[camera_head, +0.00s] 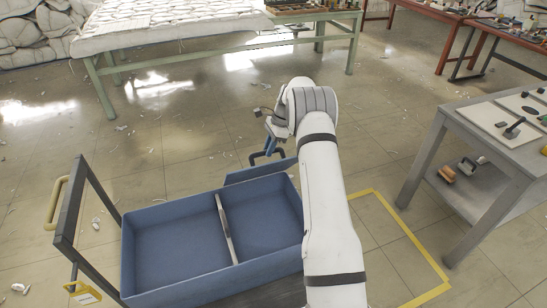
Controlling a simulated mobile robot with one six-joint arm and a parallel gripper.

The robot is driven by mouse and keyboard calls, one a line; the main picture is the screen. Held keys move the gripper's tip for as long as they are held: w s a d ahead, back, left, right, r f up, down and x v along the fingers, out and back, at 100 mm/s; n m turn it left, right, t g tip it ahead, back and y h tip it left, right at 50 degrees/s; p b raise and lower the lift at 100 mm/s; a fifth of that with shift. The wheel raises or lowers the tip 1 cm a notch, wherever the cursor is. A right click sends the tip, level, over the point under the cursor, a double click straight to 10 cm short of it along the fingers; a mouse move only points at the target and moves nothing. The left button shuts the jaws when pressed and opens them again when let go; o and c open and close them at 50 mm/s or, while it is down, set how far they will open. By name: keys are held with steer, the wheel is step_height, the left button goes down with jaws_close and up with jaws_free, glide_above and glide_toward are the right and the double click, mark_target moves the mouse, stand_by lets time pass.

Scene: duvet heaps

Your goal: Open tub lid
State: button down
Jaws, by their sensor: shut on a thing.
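A blue tub (180,286) stands in front of me, open at the top, with two empty compartments split by a pale divider (225,228). A blue panel, apparently the lid (262,171), shows beyond the far edge of the right compartment, tilted away from the opening. A dark handle (254,156) stands at its upper edge. My gripper (266,153) is at this handle, shut on it as far as I can see. My arm hides the tub's right side, and my wrist partly hides the fingers.
A dark frame with a pale handle (53,203) rises left of the tub. A grey table (465,127) with tools stands at right, near a yellow floor outline (408,231). A green-legged table (106,92) with white bedding stands behind. The floor between is mostly clear, with scraps.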

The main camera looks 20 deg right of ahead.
steer(key=shift+w+a+r+p, duration=0.1)
steer(key=shift+w+r+p, duration=0.15)
steer(key=shift+w, duration=0.7)
steer(key=shift+w+a+r+p, duration=0.1)
steer(key=shift+w+r+p, duration=0.15)
steer(key=shift+w, duration=0.75)
steer(key=shift+w+r+p, duration=0.2)
steer(key=shift+w+p, duration=0.05)
steer(key=shift+w, duration=0.7)
steer(key=c, duration=1.6)
jaws_free()
steer(key=shift+w+f, duration=0.1)
steer(key=shift+c, duration=0.2)
steer(key=shift+o, duration=0.7)
steer(key=shift+w+f, duration=0.15)
steer(key=shift+w, duration=0.1)
steer(key=shift+o, duration=1)
steer(key=shift+s+r, duration=0.15)
steer(key=shift+r, duration=0.2)
steer(key=p+v, duration=0.2)
steer(key=v, duration=0.5)
steer(key=shift+d+r, duration=0.2)
steer(key=shift+r, duration=0.15)
